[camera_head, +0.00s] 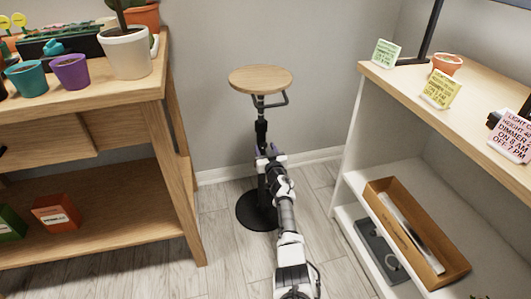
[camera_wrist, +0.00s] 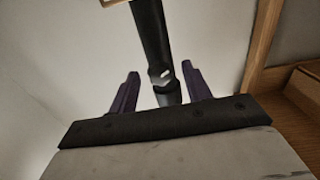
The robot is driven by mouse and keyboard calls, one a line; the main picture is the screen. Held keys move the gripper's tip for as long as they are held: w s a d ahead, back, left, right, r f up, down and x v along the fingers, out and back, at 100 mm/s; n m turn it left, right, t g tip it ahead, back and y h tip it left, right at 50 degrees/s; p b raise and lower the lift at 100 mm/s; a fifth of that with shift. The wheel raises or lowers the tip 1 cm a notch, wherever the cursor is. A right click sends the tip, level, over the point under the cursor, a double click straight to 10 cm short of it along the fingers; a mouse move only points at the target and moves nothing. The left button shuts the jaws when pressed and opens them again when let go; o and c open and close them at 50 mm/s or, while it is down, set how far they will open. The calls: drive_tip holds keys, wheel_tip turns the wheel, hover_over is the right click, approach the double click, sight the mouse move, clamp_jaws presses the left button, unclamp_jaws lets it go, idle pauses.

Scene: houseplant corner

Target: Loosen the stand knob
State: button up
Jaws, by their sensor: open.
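The stand has a round wooden top (camera_head: 261,79), a dark pole (camera_head: 260,110) and a round black base (camera_head: 251,212). A bent dark handle (camera_head: 285,98) hangs under the top. My gripper (camera_head: 265,148) is at the pole's mid-height, in front of it. In the wrist view my gripper (camera_wrist: 160,83) is open, its purple fingers on either side of the pole (camera_wrist: 153,35). A dark collar with a pale mark (camera_wrist: 160,78) shows between the fingers. I cannot clearly make out the knob, or whether a finger touches anything.
A wooden plant bench (camera_head: 160,90) with pots stands at the left. A shelf unit (camera_head: 375,80) stands at the right, with notes on top and a cardboard box (camera_head: 380,190) below. The stand is between them, near the wall, with open floor (camera_head: 225,270) around it.

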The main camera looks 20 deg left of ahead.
drive_tip(key=c, duration=1)
